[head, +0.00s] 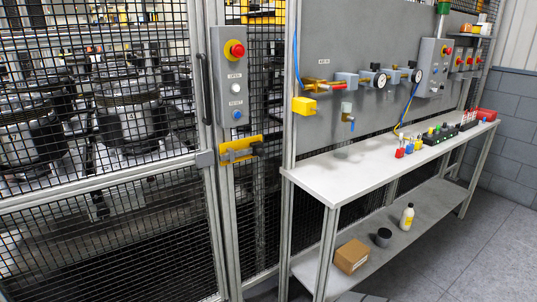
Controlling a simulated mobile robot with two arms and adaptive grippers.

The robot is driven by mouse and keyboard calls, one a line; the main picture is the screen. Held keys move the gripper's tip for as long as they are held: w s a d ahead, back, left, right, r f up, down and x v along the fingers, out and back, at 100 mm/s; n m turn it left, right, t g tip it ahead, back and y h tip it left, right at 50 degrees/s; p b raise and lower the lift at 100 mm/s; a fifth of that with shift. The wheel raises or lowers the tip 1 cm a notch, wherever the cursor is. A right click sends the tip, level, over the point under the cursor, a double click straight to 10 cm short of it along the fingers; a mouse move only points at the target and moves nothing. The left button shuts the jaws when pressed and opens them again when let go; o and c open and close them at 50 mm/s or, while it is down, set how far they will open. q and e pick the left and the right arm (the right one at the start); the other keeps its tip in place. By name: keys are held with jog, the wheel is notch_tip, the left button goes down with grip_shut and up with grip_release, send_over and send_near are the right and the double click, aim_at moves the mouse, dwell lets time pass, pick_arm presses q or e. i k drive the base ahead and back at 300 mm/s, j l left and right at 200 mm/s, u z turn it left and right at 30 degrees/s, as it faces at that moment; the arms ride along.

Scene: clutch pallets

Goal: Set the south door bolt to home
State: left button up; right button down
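A yellow door bolt (238,150) is mounted on the post beside the mesh door (100,190), below the control box. A dark knob or handle shows at its right end. A grey block (204,158) sits on the door's edge just left of the bolt. Whether the bolt reaches into this block cannot be told at this size. A dark vertical door handle (201,88) is above the block. Neither of my grippers is in view.
A control box (229,75) with a red stop button hangs above the bolt. A workbench (330,185) with small coloured parts stands to the right, with a cardboard box (351,257) and bottle (406,217) on its lower shelf. The floor at right is clear.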

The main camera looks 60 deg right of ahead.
aim_at(260, 152)
jog(key=z, duration=1.7)
